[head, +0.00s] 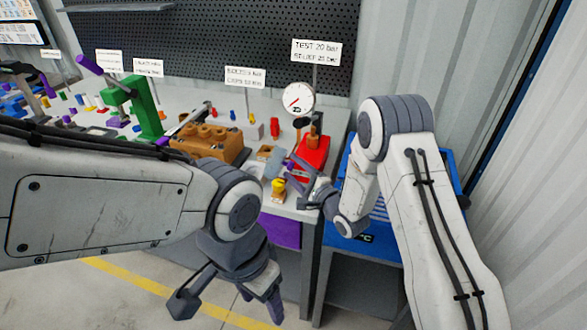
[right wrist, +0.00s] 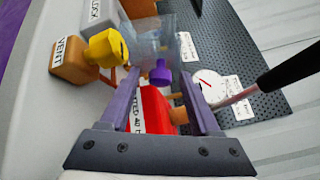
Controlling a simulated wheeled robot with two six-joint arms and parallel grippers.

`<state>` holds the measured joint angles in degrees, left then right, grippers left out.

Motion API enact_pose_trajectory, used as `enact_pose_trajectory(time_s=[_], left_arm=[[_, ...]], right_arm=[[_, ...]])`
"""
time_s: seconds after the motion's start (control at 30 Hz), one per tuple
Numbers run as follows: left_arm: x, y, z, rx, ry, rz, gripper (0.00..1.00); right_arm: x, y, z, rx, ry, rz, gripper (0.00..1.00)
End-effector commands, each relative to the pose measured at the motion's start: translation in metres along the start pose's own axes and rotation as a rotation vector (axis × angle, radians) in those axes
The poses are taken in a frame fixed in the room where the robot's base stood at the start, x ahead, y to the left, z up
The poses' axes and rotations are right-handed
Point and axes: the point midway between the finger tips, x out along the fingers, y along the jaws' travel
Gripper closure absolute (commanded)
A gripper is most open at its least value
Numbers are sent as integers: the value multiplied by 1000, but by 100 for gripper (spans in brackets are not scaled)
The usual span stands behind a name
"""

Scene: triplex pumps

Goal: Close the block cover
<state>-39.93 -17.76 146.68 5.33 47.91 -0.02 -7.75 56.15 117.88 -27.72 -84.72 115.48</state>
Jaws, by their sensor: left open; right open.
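The block cover (right wrist: 153,38) is a see-through, bluish plate with a purple knob (right wrist: 160,72) in the right wrist view. In the head view the cover (head: 278,161) is small, at the right end of the bench. A grey block lettered "LOCK" (right wrist: 97,12) lies by the cover's upper left. My right gripper (right wrist: 150,80) is open; the knob shows between its fingertips, and I cannot tell whether they touch it. In the head view the right gripper (head: 300,180) is at the bench's right end. My left gripper (head: 229,298) is open and empty, low in front of the bench.
A yellow knob (right wrist: 106,47) on the orange VENT block (right wrist: 75,62) is left of the cover. A red body (right wrist: 152,110) stands close behind the fingers, with a gauge (head: 298,98) above. An orange pump block (head: 210,142) and green press (head: 145,105) stand further left.

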Motion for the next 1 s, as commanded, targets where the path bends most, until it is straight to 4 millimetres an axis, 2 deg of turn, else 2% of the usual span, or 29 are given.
enact_pose_trajectory(time_s=[0.1, 0.13, 0.2, 0.3, 1.0], left_arm=[[0, 0, 0, 0, 0, 0, 37], [0, 0, 0, 0, 0, 0, 37], [0, 0, 0, 0, 0, 0, 37], [0, 0, 0, 0, 0, 0, 37], [0, 0, 0, 0, 0, 0, 37]], right_arm=[[-1, 0, -1, 0, 1, 0, 37], [-1, 0, -1, 0, 1, 0, 41], [-1, 0, -1, 0, 1, 0, 67], [-1, 0, -1, -1, 2, 0, 100], [-2, 0, -1, -1, 2, 0, 100]])
